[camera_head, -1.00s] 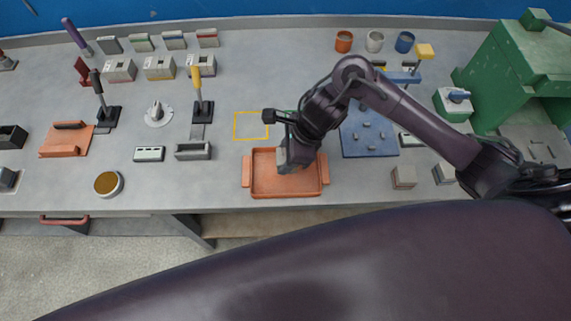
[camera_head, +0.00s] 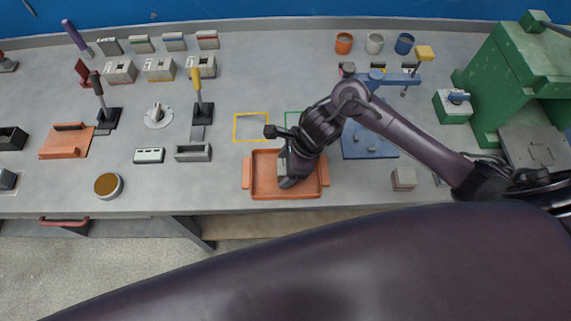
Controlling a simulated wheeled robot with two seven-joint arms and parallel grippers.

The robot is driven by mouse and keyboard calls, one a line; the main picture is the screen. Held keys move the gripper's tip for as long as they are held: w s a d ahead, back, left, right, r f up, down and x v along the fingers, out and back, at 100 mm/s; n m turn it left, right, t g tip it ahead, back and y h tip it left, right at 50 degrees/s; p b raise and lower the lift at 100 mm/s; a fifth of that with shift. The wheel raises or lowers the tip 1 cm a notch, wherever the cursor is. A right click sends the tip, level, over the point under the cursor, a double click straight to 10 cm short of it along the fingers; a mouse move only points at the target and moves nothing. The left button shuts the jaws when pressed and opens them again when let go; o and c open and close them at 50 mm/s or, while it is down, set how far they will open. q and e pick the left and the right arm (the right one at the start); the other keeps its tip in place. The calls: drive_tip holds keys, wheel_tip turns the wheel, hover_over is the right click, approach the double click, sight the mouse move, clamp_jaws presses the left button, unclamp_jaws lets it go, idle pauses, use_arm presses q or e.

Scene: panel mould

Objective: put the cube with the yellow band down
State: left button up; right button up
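My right gripper (camera_head: 286,176) points down into the orange tray (camera_head: 262,190) at the front of the bench. A small grey face, perhaps of a cube (camera_head: 282,164), shows beside its fingers. No yellow band can be made out on it. The wrist hides most of the fingers, so I cannot tell whether they are open or shut. A plain grey cube (camera_head: 404,177) stands on the bench right of the tray. My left gripper is not in view.
A yellow outlined square (camera_head: 251,127) is empty behind the tray. A green outline (camera_head: 291,117) is partly hidden by my arm. A blue board (camera_head: 368,146) lies to the right, and a green press (camera_head: 505,75) stands at far right.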

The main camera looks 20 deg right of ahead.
drive_tip(key=shift+r, duration=0.1)
drive_tip(key=shift+d+r, duration=0.1)
drive_tip(key=shift+r, duration=0.05)
drive_tip(key=v, duration=1.1)
drive_tip(key=shift+r+b, duration=0.25)
drive_tip(key=shift+b, duration=0.1)
